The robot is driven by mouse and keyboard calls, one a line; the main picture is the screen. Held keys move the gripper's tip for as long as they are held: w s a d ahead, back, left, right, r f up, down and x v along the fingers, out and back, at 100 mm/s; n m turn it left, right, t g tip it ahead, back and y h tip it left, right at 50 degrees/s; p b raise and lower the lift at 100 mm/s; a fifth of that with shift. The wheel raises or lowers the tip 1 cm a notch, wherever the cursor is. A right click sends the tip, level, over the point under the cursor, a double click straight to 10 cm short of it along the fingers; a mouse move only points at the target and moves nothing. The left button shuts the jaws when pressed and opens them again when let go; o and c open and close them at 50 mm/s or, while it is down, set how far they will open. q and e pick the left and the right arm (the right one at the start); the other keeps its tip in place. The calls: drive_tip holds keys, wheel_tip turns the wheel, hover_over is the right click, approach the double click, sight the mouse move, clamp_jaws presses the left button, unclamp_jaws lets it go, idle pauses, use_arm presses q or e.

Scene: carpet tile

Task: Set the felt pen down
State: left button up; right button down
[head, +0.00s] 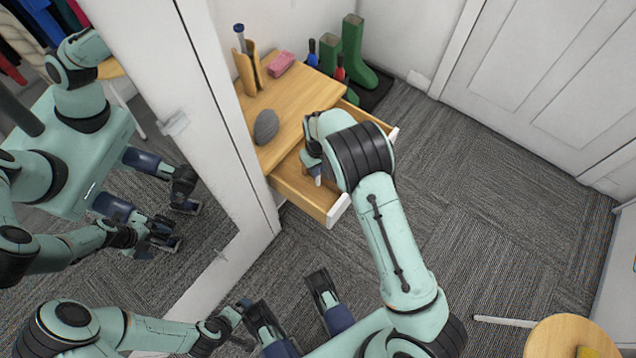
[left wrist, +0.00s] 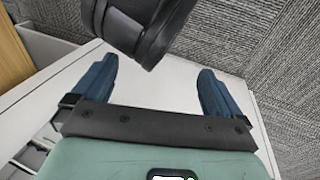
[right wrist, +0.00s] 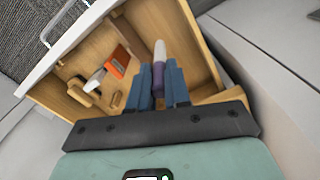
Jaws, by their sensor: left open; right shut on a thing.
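The felt pen (right wrist: 159,52) has a purple body and a pale tip half. My right gripper (right wrist: 159,78) is shut on it, with the pale end pointing out past the fingertips over the open drawer (right wrist: 210,62). In the head view my right gripper (head: 312,165) is at the drawer (head: 300,196), partly hidden by its own arm, and the pale end of the pen (head: 318,181) shows below it. I cannot tell whether the pen touches the drawer floor. My left gripper (left wrist: 155,88) is open and empty, low over the floor by my base.
The drawer holds an orange-red box (right wrist: 117,62) and a wooden brush-like item (right wrist: 80,93). The wooden top (head: 290,95) carries a grey oval object (head: 266,126), a pink item (head: 281,63) and a wooden holder (head: 247,70). Green boots (head: 352,52) stand behind. A mirror is left.

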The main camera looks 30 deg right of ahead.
sight(318, 185)
wheel_tip(318, 185, down, 8)
drive_tip(key=shift+f+b, duration=0.1)
drive_tip(key=shift+b, duration=0.75)
wheel_tip(318, 185, down, 4)
drive_tip(key=shift+r+b, duration=0.2)
drive_tip(key=shift+b, duration=0.35)
use_arm(q)
drive_tip(key=shift+t+y, duration=0.3)
drive_tip(key=f, duration=0.1)
drive_tip(key=w+a+f, duration=0.2)
drive_tip(key=f, duration=0.1)
drive_tip(key=shift+w+a, duration=0.1)
drive_tip(key=shift+f, duration=0.1)
use_arm(e)
drive_tip(key=shift+f, duration=0.1)
drive_tip(key=c, duration=1.1)
unclamp_jaws()
use_arm(q)
drive_tip(key=shift+s+f, duration=0.1)
drive_tip(key=shift+s, duration=0.1)
